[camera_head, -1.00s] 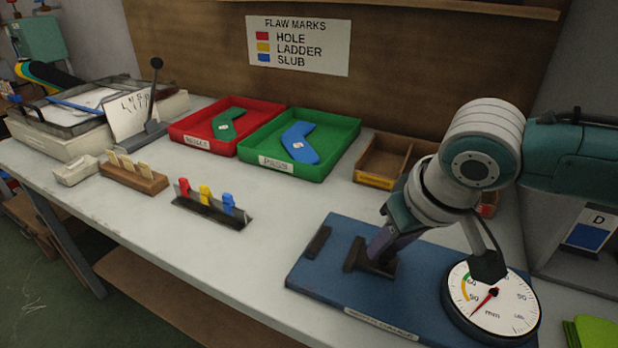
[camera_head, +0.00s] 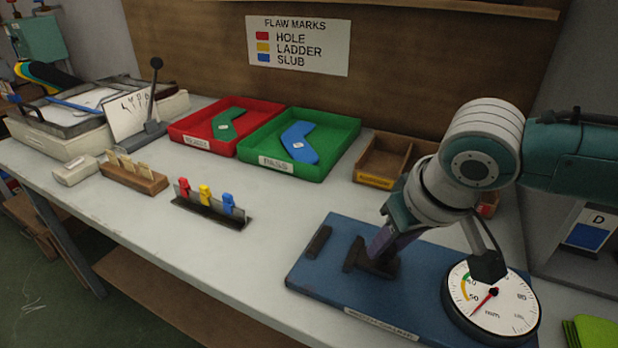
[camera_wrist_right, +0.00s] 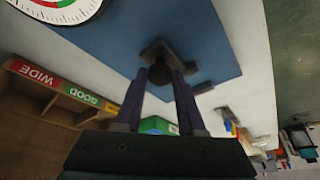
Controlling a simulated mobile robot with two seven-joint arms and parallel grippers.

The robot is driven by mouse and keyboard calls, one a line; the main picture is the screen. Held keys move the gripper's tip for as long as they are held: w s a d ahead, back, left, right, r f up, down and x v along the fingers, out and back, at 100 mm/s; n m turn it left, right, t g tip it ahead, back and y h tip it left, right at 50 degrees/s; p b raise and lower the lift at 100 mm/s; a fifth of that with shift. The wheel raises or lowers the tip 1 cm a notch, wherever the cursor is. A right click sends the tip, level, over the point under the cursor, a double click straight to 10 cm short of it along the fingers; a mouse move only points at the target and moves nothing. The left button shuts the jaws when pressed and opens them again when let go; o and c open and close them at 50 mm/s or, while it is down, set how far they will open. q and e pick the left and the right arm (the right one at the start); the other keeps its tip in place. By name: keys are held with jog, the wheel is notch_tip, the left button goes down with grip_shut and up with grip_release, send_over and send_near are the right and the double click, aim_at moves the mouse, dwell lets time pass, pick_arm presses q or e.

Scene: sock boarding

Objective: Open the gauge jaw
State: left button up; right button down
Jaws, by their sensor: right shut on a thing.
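The gauge is a blue base plate (camera_head: 330,275) with a white round dial (camera_head: 508,310) at its right end; the dial also shows in the wrist view (camera_wrist_right: 60,8). A short dark bar (camera_head: 318,242) stands near the plate's left end. The dark movable jaw (camera_head: 362,262) stands to its right, with a clear gap between them. My right gripper (camera_head: 380,255) points down at this jaw. In the wrist view its two purple fingers close on the jaw's dark round knob (camera_wrist_right: 160,74). The left gripper is not in view.
A red tray (camera_head: 180,132) holds a green sock and a green tray (camera_head: 350,135) a blue one. A rack of coloured markers (camera_head: 205,204) stands left of the gauge. A wooden divided box (camera_head: 385,160) is behind it. Bare table lies between rack and gauge.

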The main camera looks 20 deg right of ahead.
jog(key=shift+s+d+r+p, duration=0.15)
jog(key=shift+p, duration=0.2)
jog(key=s+d+p, duration=0.1)
jog(key=s+p, duration=0.1)
jog(key=s+d+p, duration=0.2)
jog(key=shift+d, duration=0.15)
jog(key=shift+s+d, duration=0.15)
jog(key=shift+f, duration=0.2)
jog(key=c, duration=0.5)
grip_release()
